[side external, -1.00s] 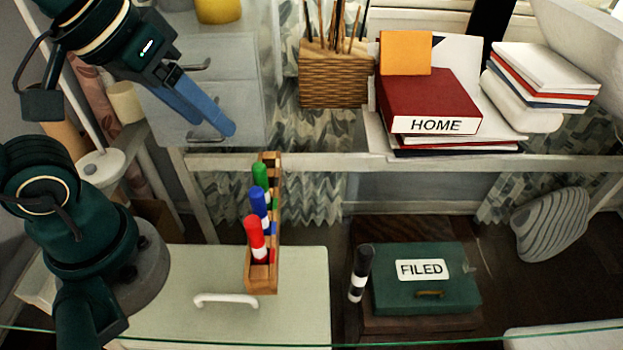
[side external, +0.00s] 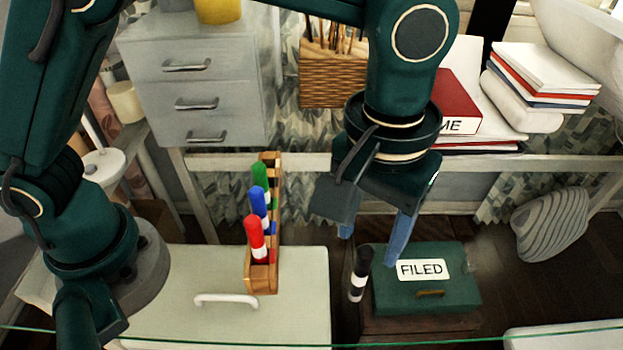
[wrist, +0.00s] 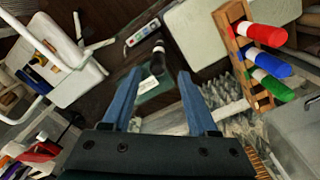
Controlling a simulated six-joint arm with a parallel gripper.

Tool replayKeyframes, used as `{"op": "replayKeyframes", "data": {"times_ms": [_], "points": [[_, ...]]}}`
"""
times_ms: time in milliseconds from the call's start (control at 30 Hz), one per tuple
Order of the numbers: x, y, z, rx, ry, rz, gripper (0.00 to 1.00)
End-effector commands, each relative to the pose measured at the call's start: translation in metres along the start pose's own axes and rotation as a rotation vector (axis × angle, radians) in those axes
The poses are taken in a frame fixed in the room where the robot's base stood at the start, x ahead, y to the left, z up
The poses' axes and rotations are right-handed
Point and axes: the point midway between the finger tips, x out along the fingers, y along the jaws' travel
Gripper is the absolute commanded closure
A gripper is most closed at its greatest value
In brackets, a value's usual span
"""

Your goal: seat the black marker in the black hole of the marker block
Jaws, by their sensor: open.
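The black marker (side external: 360,272) with a white band stands nearly upright just left of the green FILED box, and in the wrist view (wrist: 157,62) it shows between my fingertips. My gripper (side external: 369,250) points down above and close to the marker, with its blue fingers apart and nothing clearly held; I cannot tell whether the marker's top is between them. The wooden marker block (side external: 262,283) stands on the pale cabinet to the left, holding red (side external: 254,238), blue (side external: 259,208) and green (side external: 260,178) markers. Its far end carries no marker; the black hole cannot be made out.
The green FILED box (side external: 425,294) sits right beside the black marker. A pale cabinet top (side external: 180,325) with a white handle bears the block. A shelf rail (side external: 480,163) with books and a wicker basket (side external: 330,80) runs behind my gripper.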

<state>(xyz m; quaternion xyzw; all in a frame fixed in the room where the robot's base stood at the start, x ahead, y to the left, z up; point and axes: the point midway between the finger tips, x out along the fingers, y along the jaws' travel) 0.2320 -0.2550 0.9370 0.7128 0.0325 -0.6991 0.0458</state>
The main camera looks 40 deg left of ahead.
Motion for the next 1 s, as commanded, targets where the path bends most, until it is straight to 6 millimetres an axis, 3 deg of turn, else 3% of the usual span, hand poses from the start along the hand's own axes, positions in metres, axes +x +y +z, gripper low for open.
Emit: {"op": "replayKeyframes", "data": {"times_ms": [133, 500, 833, 867, 1000], "points": [[0.013, 0.004, 0.011, 0.033, -0.022, -0.023, 0.41], [0.054, 0.003, 0.012, 0.034, -0.022, -0.021, 0.41], [0.06, 0.003, 0.011, 0.034, -0.019, -0.018, 0.41], [0.06, 0.003, 0.011, 0.034, -0.019, -0.018, 0.45], [0.06, 0.003, 0.011, 0.034, -0.019, -0.018, 0.98]]}}
